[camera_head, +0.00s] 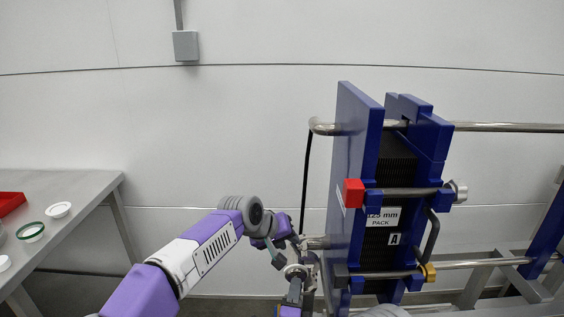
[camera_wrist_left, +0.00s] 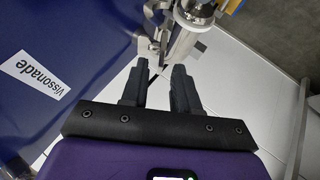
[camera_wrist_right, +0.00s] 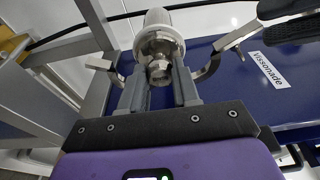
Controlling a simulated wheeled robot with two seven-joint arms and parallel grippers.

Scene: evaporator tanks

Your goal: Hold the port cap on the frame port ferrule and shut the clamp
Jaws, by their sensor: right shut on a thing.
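The port cap (camera_wrist_right: 160,70) is a small round metal piece between the fingers of my right gripper (camera_wrist_right: 161,84), which is shut on it. It faces the end of the frame port ferrule (camera_wrist_right: 158,42); I cannot tell whether they touch. The metal clamp is open, with one arm (camera_wrist_right: 104,68) out to the left and the other (camera_wrist_right: 232,47) out to the right. My left gripper (camera_wrist_left: 159,68) is open, its fingertips close to a clamp arm (camera_wrist_left: 160,42), with a gap between the fingers. In the head view, my left gripper (camera_head: 278,259) is just above my right gripper (camera_head: 293,289), beside the port.
A blue plate pack frame (camera_head: 352,150) stands right of the port, with steel rails (camera_head: 495,127). A black cable (camera_head: 306,180) hangs behind the port. A grey bench (camera_head: 85,195) at the left carries white lids (camera_head: 58,210) and a red tray (camera_head: 10,202).

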